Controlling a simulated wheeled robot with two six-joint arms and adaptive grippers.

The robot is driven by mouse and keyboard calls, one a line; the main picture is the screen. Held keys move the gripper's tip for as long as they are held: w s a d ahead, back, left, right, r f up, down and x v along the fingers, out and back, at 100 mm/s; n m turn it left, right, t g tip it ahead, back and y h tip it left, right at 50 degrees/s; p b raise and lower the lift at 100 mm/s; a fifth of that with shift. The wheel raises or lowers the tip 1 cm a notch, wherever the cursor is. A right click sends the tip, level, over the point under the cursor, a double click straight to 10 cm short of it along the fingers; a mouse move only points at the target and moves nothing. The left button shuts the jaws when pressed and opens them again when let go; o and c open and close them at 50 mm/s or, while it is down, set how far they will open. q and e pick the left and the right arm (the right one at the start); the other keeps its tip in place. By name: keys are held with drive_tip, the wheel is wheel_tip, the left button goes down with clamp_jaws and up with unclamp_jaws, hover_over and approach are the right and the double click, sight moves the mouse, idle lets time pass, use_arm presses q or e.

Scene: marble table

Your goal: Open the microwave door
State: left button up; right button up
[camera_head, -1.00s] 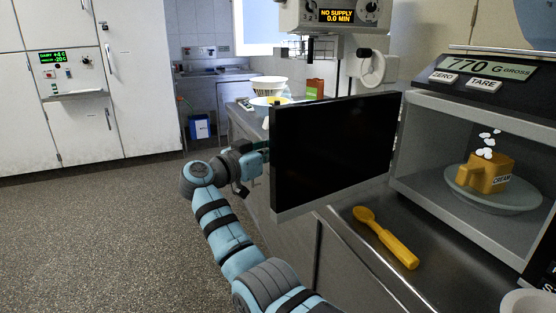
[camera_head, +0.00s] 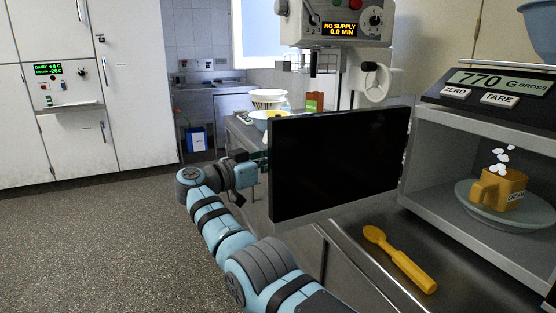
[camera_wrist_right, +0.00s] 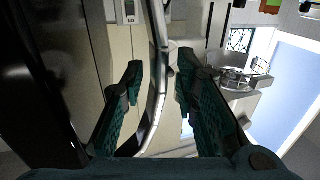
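The microwave (camera_head: 455,208) stands at the right of the head view with its inside exposed. Its dark door (camera_head: 335,165) is swung wide open and stands out toward the left from the hinge side. An orange mug (camera_head: 486,190) sits on a plate (camera_head: 470,214) inside. My right gripper (camera_head: 256,170) is at the door's free left edge, partly hidden behind it. In the right wrist view its two teal fingers (camera_wrist_right: 158,88) are apart. A curved metal strip (camera_wrist_right: 157,110) shows between them; I cannot tell whether they touch it. My left gripper is not in view.
A yellow spoon (camera_head: 400,259) lies on the steel counter before the microwave. A scale display (camera_head: 500,84) is above it. Bowls (camera_head: 268,98) and a machine with a dial (camera_head: 340,25) stand behind the door. The floor at left (camera_head: 90,245) is clear.

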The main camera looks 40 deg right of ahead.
drive_tip(key=shift+s+d, duration=0.1)
drive_tip(key=a, duration=0.7)
drive_tip(key=shift+s+a, duration=0.25)
drive_tip(key=shift+s, duration=0.05)
